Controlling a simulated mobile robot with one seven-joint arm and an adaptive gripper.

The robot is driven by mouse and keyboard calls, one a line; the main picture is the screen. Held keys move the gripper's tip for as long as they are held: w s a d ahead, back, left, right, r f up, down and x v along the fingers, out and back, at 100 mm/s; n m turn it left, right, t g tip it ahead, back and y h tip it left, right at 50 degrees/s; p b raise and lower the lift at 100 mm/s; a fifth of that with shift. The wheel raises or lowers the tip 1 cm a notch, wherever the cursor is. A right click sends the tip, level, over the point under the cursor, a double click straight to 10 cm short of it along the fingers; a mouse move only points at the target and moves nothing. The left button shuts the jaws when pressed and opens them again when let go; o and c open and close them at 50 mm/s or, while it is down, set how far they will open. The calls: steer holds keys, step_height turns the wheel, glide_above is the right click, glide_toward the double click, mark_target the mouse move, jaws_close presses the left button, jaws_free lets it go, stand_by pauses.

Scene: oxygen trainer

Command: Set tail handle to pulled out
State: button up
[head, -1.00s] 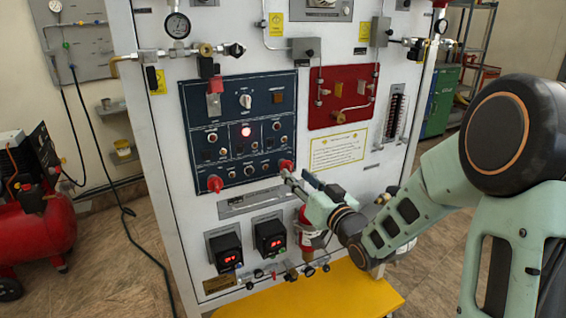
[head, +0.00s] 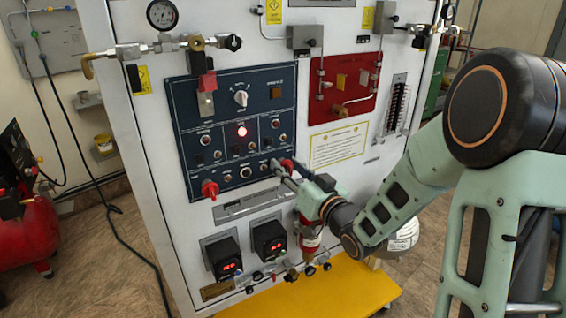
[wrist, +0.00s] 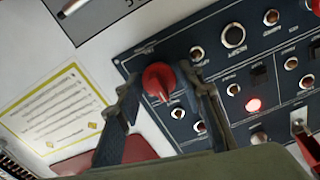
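A red handle (head: 287,164) sits at the lower right corner of the blue panel, and a second red handle (head: 210,189) sits at its lower left corner. The labels are too small to read, so I cannot tell which one is named tail. My gripper (head: 283,170) is at the right-hand red handle and partly covers it in the head view. My gripper is open and holds nothing; contact is not clear.
The blue panel (head: 213,140) carries several toggles, knobs and a lit red lamp (head: 241,131). A red panel (head: 325,100) with tubing is to the upper right. Two black displays (head: 269,238) and a red cylinder (head: 310,238) are below. A yellow platform (head: 340,290) lies at the base.

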steer(key=shift+w+a, duration=0.1)
steer(key=shift+w, duration=0.05)
jaws_close()
stand_by(0.4)
